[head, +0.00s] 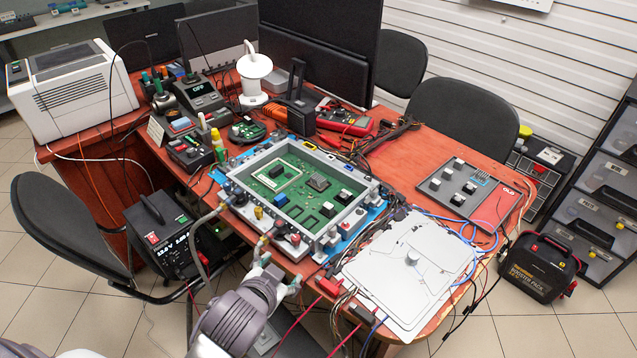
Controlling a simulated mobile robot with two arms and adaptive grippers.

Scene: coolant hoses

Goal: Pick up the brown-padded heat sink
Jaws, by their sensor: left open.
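A green circuit board (294,203) sits in a grey frame (238,217) on the red-brown table. Dark blocks and a few small white-topped blocks sit on or beside the board. A dark grey tray (468,217) on the right of the table holds several small white-topped blocks. Brown padding is too small to make out on any block, so I cannot tell which one is the brown-padded heat sink. My left gripper (278,272) is open and empty at the table's front edge, just in front of the frame's fittings. My right gripper is not in view.
A white plate (409,285) with a small knob lies right of my left gripper, with loose cables around it. Coloured connectors (283,238) line the frame's front. Monitors, a white lamp (254,76) and tools crowd the back. Bare table (425,150) shows behind the tray.

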